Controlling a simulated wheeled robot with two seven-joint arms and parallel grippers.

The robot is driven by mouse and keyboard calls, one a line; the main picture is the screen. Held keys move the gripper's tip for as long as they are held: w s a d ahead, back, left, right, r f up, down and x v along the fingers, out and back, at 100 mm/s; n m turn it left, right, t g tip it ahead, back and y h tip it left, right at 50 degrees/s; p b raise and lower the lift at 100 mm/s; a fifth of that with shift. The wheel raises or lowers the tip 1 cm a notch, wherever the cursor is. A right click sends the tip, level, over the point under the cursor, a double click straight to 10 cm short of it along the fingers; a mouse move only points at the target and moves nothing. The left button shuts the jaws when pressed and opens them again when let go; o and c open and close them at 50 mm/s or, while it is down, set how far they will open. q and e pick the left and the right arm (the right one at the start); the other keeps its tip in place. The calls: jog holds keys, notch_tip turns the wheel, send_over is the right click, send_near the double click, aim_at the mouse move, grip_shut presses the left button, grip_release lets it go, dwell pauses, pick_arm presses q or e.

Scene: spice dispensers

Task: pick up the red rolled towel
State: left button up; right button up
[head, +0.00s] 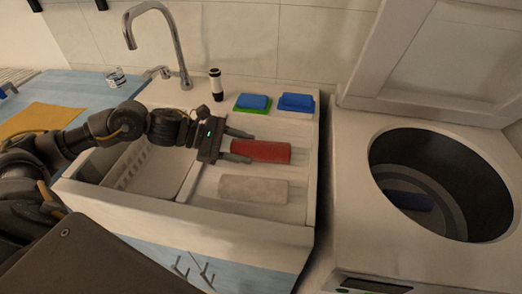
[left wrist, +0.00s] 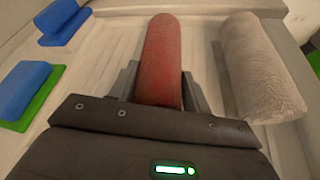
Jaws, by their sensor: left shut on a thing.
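The red rolled towel (head: 262,151) lies in the right part of the white sink unit, behind a beige rolled towel (head: 252,190). My left gripper (head: 240,146) reaches in from the left, with its fingers at the red towel's left end. In the left wrist view the red towel (left wrist: 162,60) runs away between the two fingers (left wrist: 160,88), which are shut on it. The beige towel (left wrist: 262,68) lies to its right, apart from the fingers. I cannot tell whether the red towel is clear of the surface. My right gripper is not in view.
Two blue sponges, one on a green base (head: 252,103) and one all blue (head: 296,102), sit on the back ledge. A tap (head: 180,50) and a black-and-white bottle (head: 216,85) stand behind my arm. An open washer drum (head: 440,185) is at right.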

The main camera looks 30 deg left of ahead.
aim_at(259, 143)
pick_arm(q)
jog(key=shift+r, duration=0.15)
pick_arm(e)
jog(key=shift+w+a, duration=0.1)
